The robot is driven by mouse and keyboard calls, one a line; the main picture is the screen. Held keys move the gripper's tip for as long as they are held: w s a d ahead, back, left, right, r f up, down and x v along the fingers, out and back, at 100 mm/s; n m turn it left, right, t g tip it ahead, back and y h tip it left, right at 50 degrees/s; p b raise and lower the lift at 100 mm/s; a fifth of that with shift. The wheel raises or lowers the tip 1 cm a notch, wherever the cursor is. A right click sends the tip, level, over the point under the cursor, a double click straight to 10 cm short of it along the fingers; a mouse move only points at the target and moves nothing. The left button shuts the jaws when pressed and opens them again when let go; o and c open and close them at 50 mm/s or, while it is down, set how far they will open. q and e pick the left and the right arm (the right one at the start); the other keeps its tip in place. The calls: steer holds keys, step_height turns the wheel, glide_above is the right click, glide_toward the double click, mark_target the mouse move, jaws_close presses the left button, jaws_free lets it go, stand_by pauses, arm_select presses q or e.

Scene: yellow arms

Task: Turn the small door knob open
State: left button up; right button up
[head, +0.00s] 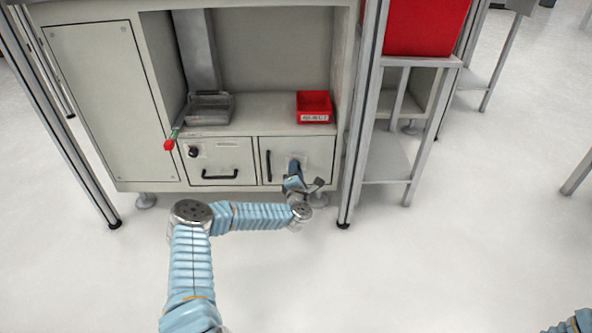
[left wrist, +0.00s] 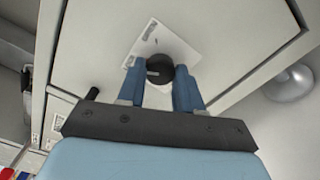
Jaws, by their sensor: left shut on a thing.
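The small door (head: 312,160) is at the lower right of the grey cabinet and looks closed. My left gripper (head: 293,173) reaches the upper middle of this door. In the left wrist view the round black knob (left wrist: 159,68) sits on a tilted white label, between the two blue fingers of my left gripper (left wrist: 161,82). The fingers are shut on the knob, one on each side. In the head view the gripper hides most of the knob. My right gripper is out of view; only a bit of my right arm shows at the bottom right corner.
A black vertical handle (head: 269,166) is on the door's left side. A drawer (head: 232,154) with its own knob and handle is to the left. A red bin (head: 314,106) and a grey tray (head: 208,109) stand above. A metal post (head: 362,120) is close on the right.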

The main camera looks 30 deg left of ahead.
arm_select(q)
steer(key=shift+m, duration=7)
steer(key=o, duration=1)
steer(key=shift+o, duration=0.2)
steer(key=shift+d, duration=0.1)
steer(key=p+v, duration=0.2)
steer(key=v, duration=1.1)
steer(key=shift+s, duration=0.4)
